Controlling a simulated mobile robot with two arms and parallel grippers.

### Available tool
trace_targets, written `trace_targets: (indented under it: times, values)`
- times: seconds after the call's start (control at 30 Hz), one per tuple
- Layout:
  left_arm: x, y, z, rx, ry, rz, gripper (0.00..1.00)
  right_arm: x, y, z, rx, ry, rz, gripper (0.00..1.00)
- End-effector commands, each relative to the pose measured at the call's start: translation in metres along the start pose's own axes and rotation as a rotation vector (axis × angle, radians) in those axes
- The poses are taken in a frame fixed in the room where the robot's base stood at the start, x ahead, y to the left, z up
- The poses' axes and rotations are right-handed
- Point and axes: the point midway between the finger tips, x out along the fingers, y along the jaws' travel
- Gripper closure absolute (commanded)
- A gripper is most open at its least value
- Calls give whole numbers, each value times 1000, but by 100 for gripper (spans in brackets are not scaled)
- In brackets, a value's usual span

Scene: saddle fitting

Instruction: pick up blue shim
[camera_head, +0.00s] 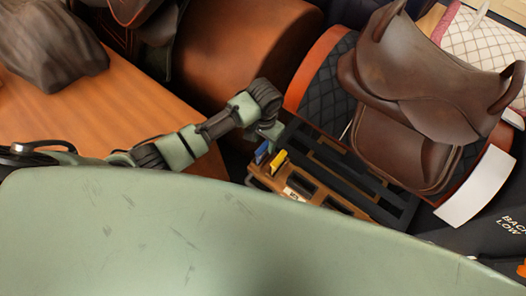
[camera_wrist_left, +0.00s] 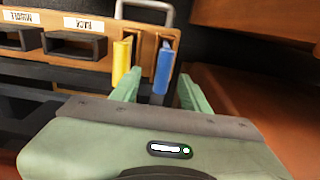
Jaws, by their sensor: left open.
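The blue shim (camera_wrist_left: 163,68) stands upright in a slot of the wooden rack (camera_wrist_left: 98,78) in the left wrist view. It also shows small in the head view (camera_head: 262,152). A yellow shim (camera_wrist_left: 122,60) stands beside it, to its left, also seen in the head view (camera_head: 278,161). My left gripper (camera_wrist_left: 158,92) is open and empty, with its green fingers pointing at the rack. The blue shim lies ahead, between the finger lines; I cannot tell whether the tips reach around it. In the head view my left gripper (camera_head: 270,131) is just above the shims. My right gripper is not seen.
A brown saddle (camera_head: 420,90) sits on a quilted pad at the right. Black slats (camera_head: 345,165) lie behind the rack. Labelled dark slots (camera_wrist_left: 75,45) are left of the shims. A metal handle (camera_wrist_left: 145,5) rises behind them. A wooden table (camera_head: 130,100) is at the left.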

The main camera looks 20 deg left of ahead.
Motion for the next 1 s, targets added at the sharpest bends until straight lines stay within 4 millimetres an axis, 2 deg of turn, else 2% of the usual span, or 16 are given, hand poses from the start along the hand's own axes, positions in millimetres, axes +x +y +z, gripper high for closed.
trace_targets:
  times: [0.3,0.4,0.63,0.8,1.0]
  values:
    - [45,-5,-1,0,-1,0,55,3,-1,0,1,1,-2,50]
    - [51,-6,-1,0,0,-1,55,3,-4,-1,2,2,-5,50]
    - [51,-6,-1,0,2,-1,55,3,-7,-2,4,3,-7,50]
    - [51,-6,-1,0,1,-1,100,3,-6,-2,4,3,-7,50]
    - [51,-6,-1,0,2,0,100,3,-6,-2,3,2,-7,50]
